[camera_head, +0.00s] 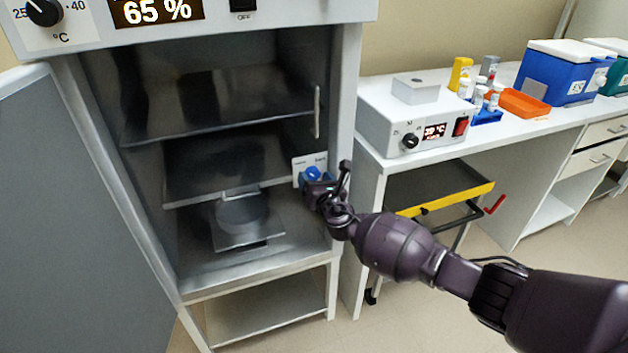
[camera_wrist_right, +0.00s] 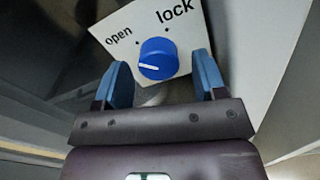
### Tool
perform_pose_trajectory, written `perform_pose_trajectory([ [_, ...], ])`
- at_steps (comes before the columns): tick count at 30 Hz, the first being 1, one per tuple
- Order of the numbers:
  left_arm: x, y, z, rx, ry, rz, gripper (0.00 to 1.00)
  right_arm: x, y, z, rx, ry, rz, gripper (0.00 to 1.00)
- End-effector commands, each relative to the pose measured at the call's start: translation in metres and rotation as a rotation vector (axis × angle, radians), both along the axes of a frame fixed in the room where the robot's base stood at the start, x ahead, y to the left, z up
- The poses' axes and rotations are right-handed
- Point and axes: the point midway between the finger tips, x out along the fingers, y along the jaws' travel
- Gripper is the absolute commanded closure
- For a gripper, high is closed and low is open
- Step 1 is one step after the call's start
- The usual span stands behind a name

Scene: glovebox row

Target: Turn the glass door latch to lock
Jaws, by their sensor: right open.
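The latch is a round blue knob (camera_wrist_right: 158,58) on a white plate (camera_wrist_right: 188,38) marked "open" and "lock". Its white pointer line is turned to the left, on the "open" side. In the head view the knob (camera_head: 312,173) sits at the right edge of the cabinet front, partly hidden by my gripper. The glass door (camera_head: 225,125) appears closed across the chamber, with a pale upright handle (camera_head: 317,112). My right gripper (camera_wrist_right: 163,80) is open, its blue fingers on either side of the knob with gaps visible. It also shows in the head view (camera_head: 318,184). My left gripper is out of view.
The grey outer door (camera_head: 75,220) stands swung open at the left. Shelves and a round dish (camera_head: 242,212) show behind the glass. A white bench (camera_head: 480,125) with a heater box (camera_head: 415,115) and a yellow-edged cart (camera_head: 440,187) stand to the right.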

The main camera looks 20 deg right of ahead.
Motion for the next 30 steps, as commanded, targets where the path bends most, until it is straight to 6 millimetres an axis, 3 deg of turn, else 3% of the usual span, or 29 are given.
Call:
perform_pose_trajectory([
  [11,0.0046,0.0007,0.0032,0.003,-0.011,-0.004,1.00,0.0039,0.0001,0.0007,0.001,0.000,0.000,0.37],
  [20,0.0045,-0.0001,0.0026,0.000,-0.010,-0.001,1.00,0.0036,0.0002,0.0005,0.001,0.000,0.000,0.83],
  [30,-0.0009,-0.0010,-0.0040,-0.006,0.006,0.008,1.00,0.0033,0.0005,-0.0012,0.049,0.003,0.000,0.85],
])
